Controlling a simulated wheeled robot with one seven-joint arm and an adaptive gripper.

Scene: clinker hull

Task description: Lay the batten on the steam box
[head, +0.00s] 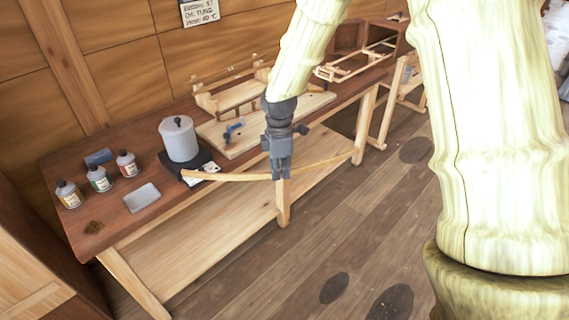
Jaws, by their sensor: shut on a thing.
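The batten (230,177) is a long, thin, light wooden strip, slightly bowed. My gripper (281,172), dark grey and pointing down, is shut on it near its middle. The batten is in front of the bench's front edge, its left end near the black plate under the pot and its right end near a bench leg. I cannot tell whether it touches either. A reddish-brown box at the far right end of the bench (346,38) looks like the steam box. A pale wooden rack (352,66) stands at its front. My arm hides part of that area.
On the bench (110,205) stand a lidded grey pot (180,140), several small items including three bottles (100,183), and a metal tray (142,198). A pale board (245,140) with a blue clamp (233,129) and a wooden frame (240,92) lie behind my gripper.

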